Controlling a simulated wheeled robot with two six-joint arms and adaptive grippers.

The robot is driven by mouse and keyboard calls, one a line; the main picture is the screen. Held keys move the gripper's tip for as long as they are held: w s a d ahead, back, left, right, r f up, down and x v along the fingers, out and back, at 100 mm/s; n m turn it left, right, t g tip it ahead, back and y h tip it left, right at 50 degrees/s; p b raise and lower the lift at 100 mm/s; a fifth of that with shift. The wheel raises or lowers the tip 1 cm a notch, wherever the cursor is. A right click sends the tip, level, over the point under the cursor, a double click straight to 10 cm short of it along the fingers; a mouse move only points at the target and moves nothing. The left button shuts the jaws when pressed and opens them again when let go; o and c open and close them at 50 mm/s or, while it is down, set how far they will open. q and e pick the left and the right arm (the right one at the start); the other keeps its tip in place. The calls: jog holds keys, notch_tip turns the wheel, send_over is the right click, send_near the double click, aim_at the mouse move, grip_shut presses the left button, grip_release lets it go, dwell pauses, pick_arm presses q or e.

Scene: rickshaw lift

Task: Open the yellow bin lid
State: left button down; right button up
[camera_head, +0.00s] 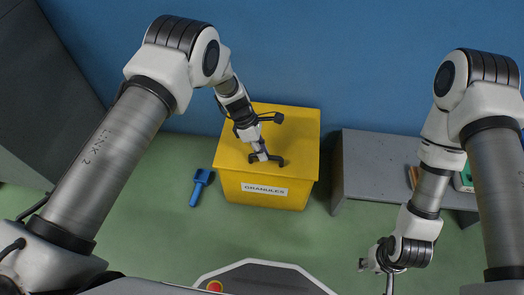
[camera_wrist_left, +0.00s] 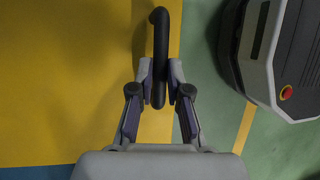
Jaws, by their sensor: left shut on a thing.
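The yellow bin (camera_head: 265,190) stands on the green floor against the blue wall, with a white "GRANULES" label on its front. Its lid (camera_head: 295,125) lies flat on top, closed as far as I can see. A dark handle (camera_head: 279,161) sits near the lid's front edge. My left gripper (camera_head: 262,156) is on this handle from above. In the left wrist view, my left gripper (camera_wrist_left: 160,85) has its two fingers shut around the black handle bar (camera_wrist_left: 159,35). My right gripper (camera_head: 378,264) hangs at the lower right, away from the bin; its fingers are too unclear to read.
A blue tool (camera_head: 200,187) lies on the floor left of the bin. A grey bench (camera_head: 375,170) stands to the right, with small items partly behind my right arm. A dark slanted panel (camera_head: 45,90) is at the left. Green floor is clear in front of the bin.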

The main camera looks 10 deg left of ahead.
pick_arm(q)
jog(key=w+r+p, duration=0.2)
jog(key=w+r, duration=0.6)
jog(key=r, duration=0.5)
jog(key=shift+w+p, duration=0.4)
jog(key=c, duration=1.1)
grip_release()
jog(key=shift+f, duration=0.15)
jog(key=shift+c, duration=0.2)
jog(key=v, duration=1.2)
